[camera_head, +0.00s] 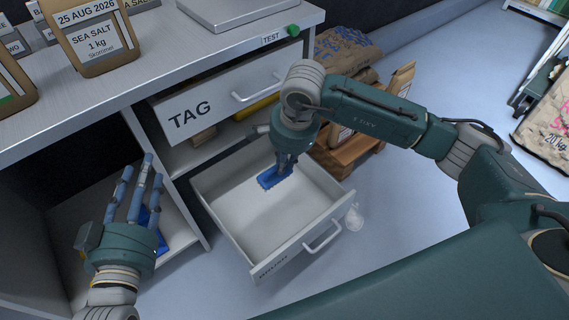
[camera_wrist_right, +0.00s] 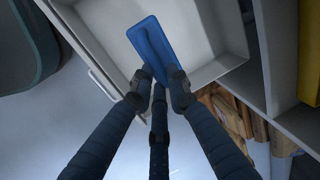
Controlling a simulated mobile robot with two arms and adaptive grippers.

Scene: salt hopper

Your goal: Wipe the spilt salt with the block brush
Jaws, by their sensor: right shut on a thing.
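The blue block brush (camera_head: 272,179) is in my right gripper (camera_head: 287,161), inside the outline of the open lower drawer (camera_head: 228,232). In the right wrist view the fingers (camera_wrist_right: 158,84) close on one end of the brush (camera_wrist_right: 150,40), and its flat blue block points away from them. I cannot tell whether the brush touches the drawer floor or hangs above it. My left gripper (camera_head: 140,183) is empty, its fingers spread and pointing up beside the open cabinet bay. I cannot make out any spilt salt in the drawer.
A shut drawer marked TAG (camera_head: 200,112) is above the open one. A small whitish thing (camera_head: 354,217) is on the floor by the drawer's front. A blue object (camera_head: 150,218) is partly hidden behind my left gripper. Sacks and a wooden crate (camera_head: 345,150) stand right of the drawer.

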